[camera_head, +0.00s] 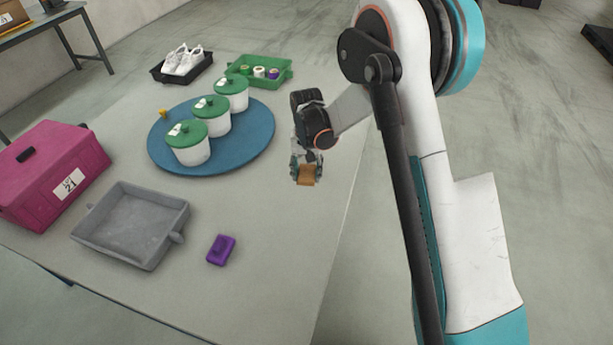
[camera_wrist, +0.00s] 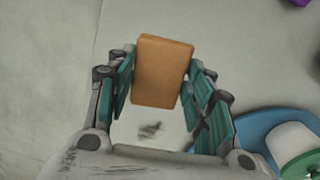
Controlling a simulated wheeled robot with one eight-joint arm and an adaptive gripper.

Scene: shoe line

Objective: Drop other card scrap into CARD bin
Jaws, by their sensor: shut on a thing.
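My gripper (camera_head: 306,172) is shut on a brown card scrap (camera_head: 307,175), held above the right part of the table beside the blue round board. In the wrist view the card scrap (camera_wrist: 163,70) sits between the two teal-padded fingers (camera_wrist: 160,90). Three white bins with green lids (camera_head: 188,143) stand in a row on the blue board (camera_head: 235,155). Small labels show on their lids, but the words are too small to read, so I cannot tell which is CARD. The lids look to be on.
A grey tray (camera_head: 100,243), a purple block (camera_head: 221,250) and a magenta box labelled 21 (camera_head: 50,160) are at the front left. White shoes (camera_head: 182,60) in a black tray and a green tray (camera_head: 285,76) with small items stand at the back. The table's right side is clear.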

